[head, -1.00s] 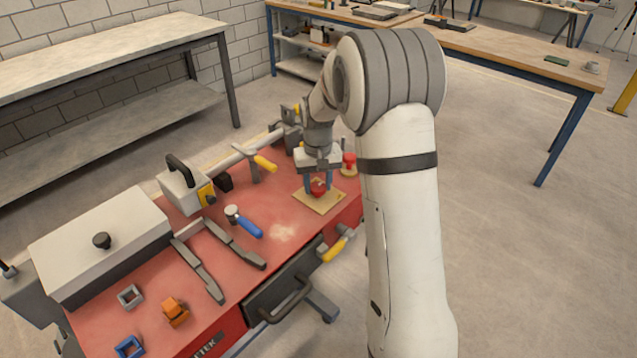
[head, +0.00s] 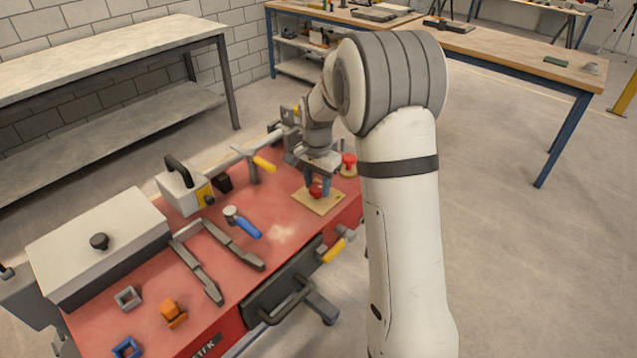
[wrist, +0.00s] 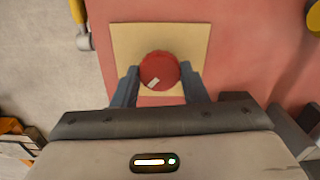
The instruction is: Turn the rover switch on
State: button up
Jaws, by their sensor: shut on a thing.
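The rover switch appears to be a round red knob (head: 315,191) on a square tan plate (head: 322,204), near the far right end of the red bench top. My gripper (head: 318,187) points down over it, with its two blue-grey fingers on either side of the knob. In the wrist view the red knob (wrist: 159,68) sits between the fingers of my gripper (wrist: 159,76), and they are shut on it. A short white mark shows on the knob's top, towards its lower left. The tan plate (wrist: 125,42) shows around it.
A red mushroom button (head: 348,160) stands close behind the gripper. A yellow-handled lever (head: 263,164) is to the left, and another yellow handle (head: 335,249) sticks out at the front edge. A blue-handled tool (head: 247,230) lies on the bench top (head: 275,200).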

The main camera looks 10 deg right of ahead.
aim_at(317, 187)
jog(key=shift+w+r+m, duration=0.15)
jog(key=shift+m, duration=0.45)
jog(key=o, duration=1)
jog(key=shift+c, duration=0.2)
notch_tip(317, 187, up, 7)
jog(key=shift+r, duration=0.35)
